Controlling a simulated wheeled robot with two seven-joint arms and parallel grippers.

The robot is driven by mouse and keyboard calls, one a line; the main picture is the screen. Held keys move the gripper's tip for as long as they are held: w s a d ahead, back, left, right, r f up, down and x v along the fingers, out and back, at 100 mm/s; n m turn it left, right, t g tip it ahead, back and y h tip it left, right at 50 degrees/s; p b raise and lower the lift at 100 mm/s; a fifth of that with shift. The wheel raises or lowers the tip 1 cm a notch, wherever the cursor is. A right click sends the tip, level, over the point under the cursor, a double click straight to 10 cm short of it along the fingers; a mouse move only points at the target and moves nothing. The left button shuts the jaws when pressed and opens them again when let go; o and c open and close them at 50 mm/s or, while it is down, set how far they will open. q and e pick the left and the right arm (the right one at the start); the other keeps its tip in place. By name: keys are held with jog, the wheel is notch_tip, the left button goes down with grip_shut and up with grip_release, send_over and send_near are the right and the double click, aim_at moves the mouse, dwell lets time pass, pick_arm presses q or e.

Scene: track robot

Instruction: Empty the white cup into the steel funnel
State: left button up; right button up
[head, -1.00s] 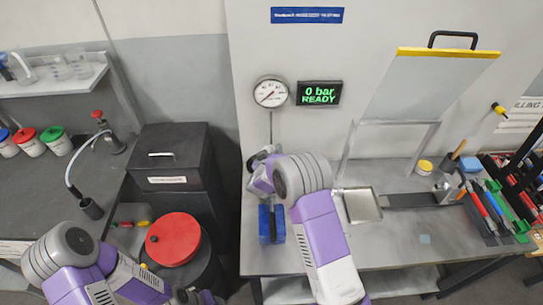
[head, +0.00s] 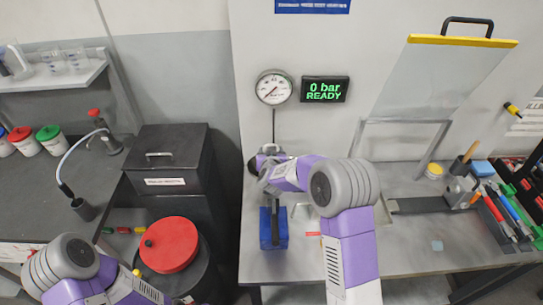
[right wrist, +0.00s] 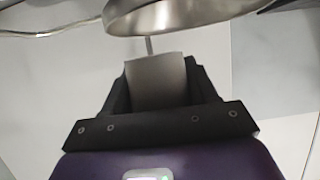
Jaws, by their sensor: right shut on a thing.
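My right gripper (right wrist: 160,88) is shut on a plain pale-grey piece, which I take to be the white cup (right wrist: 157,75), shaded here. A round, shiny steel rim, likely the steel funnel (right wrist: 180,17), is just beyond it at the top of the right wrist view. I cannot tell whether cup and rim touch, how far the cup is tilted, or what is in it. In the head view my right arm reaches left to below the gauge, and its wrist hides the cup and most of the funnel. My left arm is at the lower left, its gripper out of view.
A gauge (head: 273,87) and a green "0 bar READY" display (head: 324,90) are on the wall. A blue block (head: 272,236) with a black handle stands on the bench (head: 400,250) below my right wrist. A red-lidded drum (head: 172,245) and black cabinet (head: 165,158) stand left.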

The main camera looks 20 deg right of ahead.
jog(key=shift+r+p, duration=1.8)
jog(key=shift+r, duration=0.75)
